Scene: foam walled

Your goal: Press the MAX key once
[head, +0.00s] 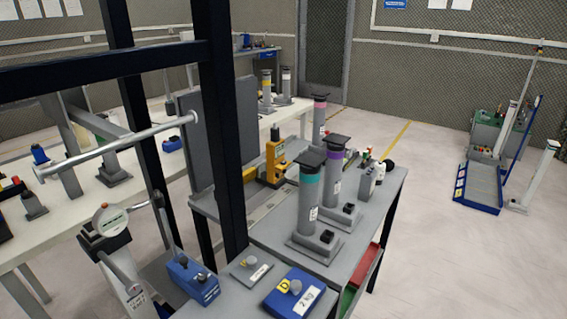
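I cannot make out a key marked MAX; any lettering that small is unreadable here. A round-faced gauge (109,219) with a white dial and black body stands at the lower left, tilted, on a light grey stand. A yellow instrument (275,160) stands upright at the middle of the grey bench. I cannot tell whether either carries the key. My gripper does not show in this view.
Grey-column stands with teal (309,178) and purple (334,160) bands stand on the grey bench (382,190). A blue block marked 2 kg (292,293) and a smaller blue box (193,281) sit at its near end. Dark posts (222,130) cross the view.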

